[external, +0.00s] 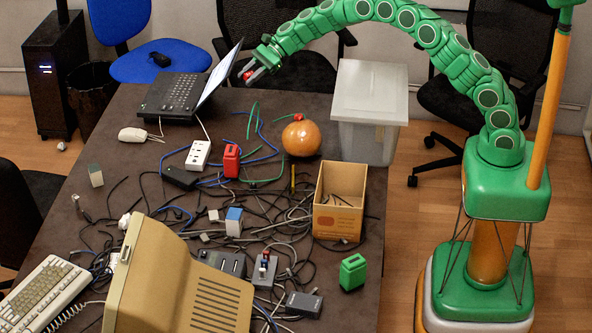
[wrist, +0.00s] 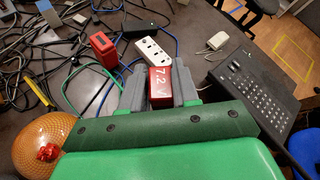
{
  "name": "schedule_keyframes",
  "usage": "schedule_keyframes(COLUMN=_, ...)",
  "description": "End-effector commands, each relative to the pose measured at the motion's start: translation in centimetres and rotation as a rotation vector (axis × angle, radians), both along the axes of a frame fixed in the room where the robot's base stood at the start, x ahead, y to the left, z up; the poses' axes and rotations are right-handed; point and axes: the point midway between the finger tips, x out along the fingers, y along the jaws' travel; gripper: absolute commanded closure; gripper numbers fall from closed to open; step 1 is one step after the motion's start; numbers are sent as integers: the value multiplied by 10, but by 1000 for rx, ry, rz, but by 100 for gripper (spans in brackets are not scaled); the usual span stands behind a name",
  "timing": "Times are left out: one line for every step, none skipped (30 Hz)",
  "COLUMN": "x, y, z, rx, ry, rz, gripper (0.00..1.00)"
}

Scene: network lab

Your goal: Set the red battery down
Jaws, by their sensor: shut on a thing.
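My gripper (external: 257,68) is at the far end of the table, in the air beside the open laptop's screen. In the wrist view, my gripper (wrist: 160,85) has its two grey fingers closed on the sides of a red battery (wrist: 160,87) with white "7.2" lettering. The red battery (external: 248,74) shows as a small red patch between the fingertips in the external view. It appears to be held above the table; the exact height is hard to tell. Its far end is hidden by the gripper.
The laptop (external: 172,97), white power strip (external: 198,154), mouse (external: 132,134), red canister-like object (external: 231,161) and orange ball (external: 301,139) are nearby. A cardboard box (external: 339,222) and lidded bin (external: 369,100) stand right. Cables clutter the middle; dark tabletop (external: 290,85) behind the ball looks clear.

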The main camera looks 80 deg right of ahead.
Motion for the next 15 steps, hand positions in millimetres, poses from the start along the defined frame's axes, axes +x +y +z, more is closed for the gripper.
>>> schedule_keyframes(x=-2, y=0, z=6, rx=1, ry=-1, rz=-21, gripper=100)
schedule_keyframes(x=-3, y=0, z=8, rx=3, ry=0, rz=-34, gripper=100)
schedule_keyframes(x=-5, y=0, z=11, rx=4, ry=1, rz=-52, gripper=100)
schedule_keyframes(x=-6, y=-1, z=14, rx=4, ry=0, rz=-67, gripper=100)
schedule_keyframes(x=-7, y=-1, z=17, rx=3, ry=0, rz=-82, gripper=100)
schedule_keyframes(x=-9, y=-1, z=20, rx=3, ry=-1, rz=-97, gripper=100)
schedule_keyframes(x=-10, y=0, z=23, rx=3, ry=-2, rz=-109, gripper=100)
schedule_keyframes(x=-11, y=0, z=24, rx=1, ry=0, rz=-122, gripper=100)
schedule_keyframes(x=-13, y=1, z=27, rx=2, ry=1, rz=-139, gripper=100)
schedule_keyframes(x=-15, y=2, z=29, rx=3, ry=1, rz=-148, gripper=100)
schedule_keyframes(x=-17, y=3, z=32, rx=3, ry=0, rz=-159, gripper=100)
schedule_keyframes(x=-19, y=3, z=36, rx=2, ry=-1, rz=-177, gripper=100)
schedule_keyframes(x=-20, y=3, z=38, rx=1, ry=-2, rz=-190, gripper=100)
schedule_keyframes(x=-22, y=4, z=39, rx=3, ry=-1, rz=-200, gripper=100)
schedule_keyframes(x=-25, y=6, z=41, rx=4, ry=0, rz=-213, gripper=100)
